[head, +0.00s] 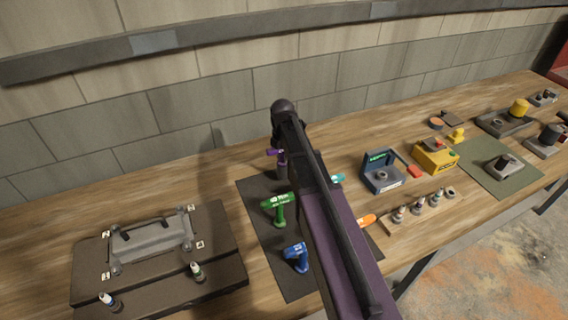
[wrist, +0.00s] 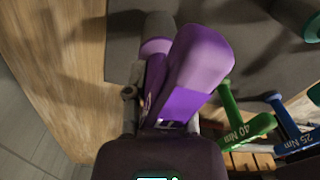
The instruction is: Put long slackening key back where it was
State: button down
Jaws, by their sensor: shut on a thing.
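In the head view the purple key (head: 275,153) shows at the back of the dark mat (head: 252,212), partly hidden by my arm. I cannot tell whether it touches the mat or hangs just above it. The gripper is hard to make out in the head view.
On the mat stand a green tool (head: 279,208) marked 40 Nm and a blue tool (head: 296,256); teal and orange tools lie partly behind my arm. A brown case (head: 225,250) with a grey part is at left. Small devices and spark plugs stand at right.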

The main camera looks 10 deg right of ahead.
jog(key=shift+f+b, duration=1.3)
jog(key=shift+f, duration=0.3)
jog(key=shift+f, duration=0.1)
jog(key=shift+c, duration=2.4)
grip_release()
jog(key=shift+r, duration=0.25)
notch_tip(320, 180, up, 12)
jog(key=p, duration=1.2)
jog(key=shift+f, duration=0.1)
